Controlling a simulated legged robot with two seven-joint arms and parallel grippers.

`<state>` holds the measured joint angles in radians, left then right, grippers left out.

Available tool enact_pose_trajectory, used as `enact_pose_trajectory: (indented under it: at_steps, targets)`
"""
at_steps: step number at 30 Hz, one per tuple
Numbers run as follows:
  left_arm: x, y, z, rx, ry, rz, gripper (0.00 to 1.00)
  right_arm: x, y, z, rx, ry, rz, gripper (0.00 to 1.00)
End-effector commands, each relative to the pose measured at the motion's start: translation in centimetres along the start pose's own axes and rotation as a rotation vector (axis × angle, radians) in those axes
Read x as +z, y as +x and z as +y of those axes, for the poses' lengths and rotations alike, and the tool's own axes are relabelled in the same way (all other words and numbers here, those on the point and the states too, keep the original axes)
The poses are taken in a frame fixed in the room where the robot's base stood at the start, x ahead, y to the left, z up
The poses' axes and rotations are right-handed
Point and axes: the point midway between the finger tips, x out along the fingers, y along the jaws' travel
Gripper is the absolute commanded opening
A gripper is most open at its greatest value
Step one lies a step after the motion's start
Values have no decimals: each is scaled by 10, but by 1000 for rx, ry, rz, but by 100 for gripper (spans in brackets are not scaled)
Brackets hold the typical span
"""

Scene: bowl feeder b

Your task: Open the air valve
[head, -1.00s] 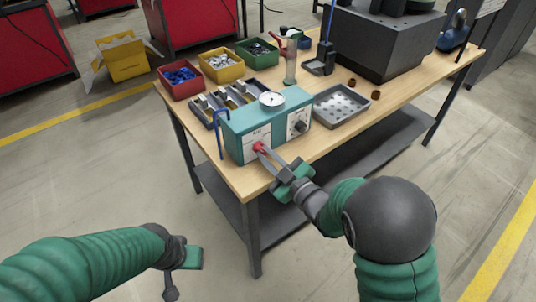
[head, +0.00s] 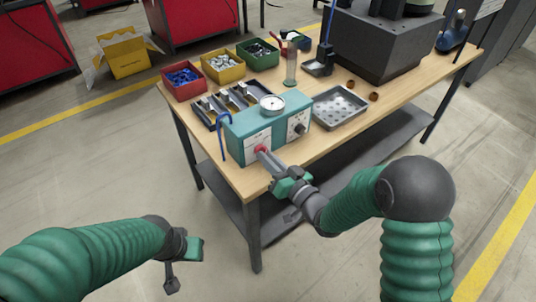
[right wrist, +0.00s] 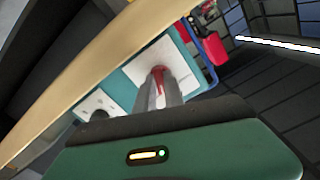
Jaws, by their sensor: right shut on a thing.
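The teal control box (head: 240,126) stands at the near left corner of the wooden table, with a round gauge (head: 272,103) on top. The red air valve handle (head: 261,149) is on a white plate on its front face. My right gripper (head: 264,153) is at this handle, its fingers shut on it. In the right wrist view the red handle (right wrist: 159,78) shows between the two grey fingers, which hide part of it. A black knob (head: 299,129) is further right on the box front. My left gripper (head: 182,270) hangs low over the floor, away from the table; its finger opening is unclear.
A grey perforated tray (head: 340,107) lies right of the box. Red (head: 184,80), yellow (head: 222,66) and green (head: 258,54) bins stand behind. A blue hose (head: 222,137) loops at the box's left end. A dark machine block (head: 375,45) fills the back right.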

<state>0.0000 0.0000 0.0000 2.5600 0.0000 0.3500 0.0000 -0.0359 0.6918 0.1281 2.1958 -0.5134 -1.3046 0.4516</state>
Motion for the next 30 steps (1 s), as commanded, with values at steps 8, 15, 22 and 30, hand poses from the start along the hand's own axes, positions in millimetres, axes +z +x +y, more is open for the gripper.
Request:
enact_pose_trajectory:
  at_steps: [8,15,22,30]
  targets:
    - [-4,-17,0,0,0,0,36,-7,1,1,2,218,10,0]
    - [-6,-24,0,0,0,0,36,-6,1,2,1,340,12,0]
    - [-6,-27,0,0,0,0,36,-6,1,3,2,392,14,0]
    - [-6,-27,0,0,0,0,36,-6,1,3,2,402,15,0]
